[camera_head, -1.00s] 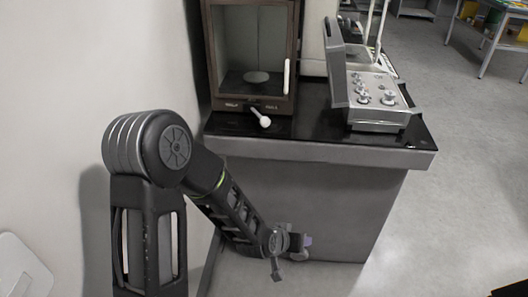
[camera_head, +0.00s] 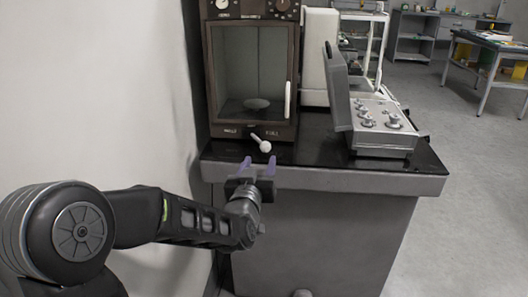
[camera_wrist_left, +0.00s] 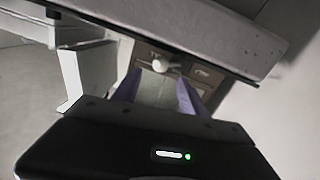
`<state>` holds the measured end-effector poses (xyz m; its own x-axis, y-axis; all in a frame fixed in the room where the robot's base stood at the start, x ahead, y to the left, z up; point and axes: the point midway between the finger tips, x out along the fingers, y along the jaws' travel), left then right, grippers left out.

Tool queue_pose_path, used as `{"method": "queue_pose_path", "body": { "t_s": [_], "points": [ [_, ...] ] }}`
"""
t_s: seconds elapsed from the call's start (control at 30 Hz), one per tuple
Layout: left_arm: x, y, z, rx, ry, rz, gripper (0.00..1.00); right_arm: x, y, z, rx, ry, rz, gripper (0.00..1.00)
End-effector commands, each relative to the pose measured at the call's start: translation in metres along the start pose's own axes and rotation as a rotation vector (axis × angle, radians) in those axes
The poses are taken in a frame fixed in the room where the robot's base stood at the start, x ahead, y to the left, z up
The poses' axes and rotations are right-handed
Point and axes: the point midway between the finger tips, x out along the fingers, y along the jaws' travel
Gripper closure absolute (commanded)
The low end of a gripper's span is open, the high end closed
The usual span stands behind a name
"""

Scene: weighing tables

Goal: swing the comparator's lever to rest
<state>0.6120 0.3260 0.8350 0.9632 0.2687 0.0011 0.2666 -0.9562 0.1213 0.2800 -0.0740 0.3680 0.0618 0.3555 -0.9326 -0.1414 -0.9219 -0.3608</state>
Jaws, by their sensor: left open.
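The comparator (camera_head: 250,66) is a brown cabinet with a glass front, standing at the left of the table. Its lever (camera_head: 258,141) sticks out low on the front and ends in a white knob, angled down to the right, with small labels beside it. The knob also shows in the left wrist view (camera_wrist_left: 160,66), just beyond the fingertips and between them. My left gripper (camera_head: 258,162) is open and empty, with purple fingers pointing at the knob from in front of the table edge. No contact with the lever is visible. My right gripper is not in view.
A grey instrument (camera_head: 384,125) with knobs and a raised lid stands on the right of the dark table (camera_head: 310,152). A wall (camera_head: 95,90) is close on the left. Open floor (camera_head: 470,200) lies to the right.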

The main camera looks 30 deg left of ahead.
Motion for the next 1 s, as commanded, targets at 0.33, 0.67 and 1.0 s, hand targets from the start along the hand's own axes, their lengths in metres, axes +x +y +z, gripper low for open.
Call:
{"method": "queue_pose_path", "body": {
  "t_s": [0.33, 0.67, 1.0],
  "points": [
    [0.050, -0.001, 0.002, 0.002, -0.001, -0.001, 0.49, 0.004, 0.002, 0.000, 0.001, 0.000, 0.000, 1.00],
    [0.071, 0.000, 0.001, -0.001, -0.001, 0.000, 0.49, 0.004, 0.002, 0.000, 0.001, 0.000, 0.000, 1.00],
    [0.071, 0.000, 0.001, 0.000, -0.001, 0.000, 0.64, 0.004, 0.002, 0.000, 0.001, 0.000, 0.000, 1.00]
  ]
}}
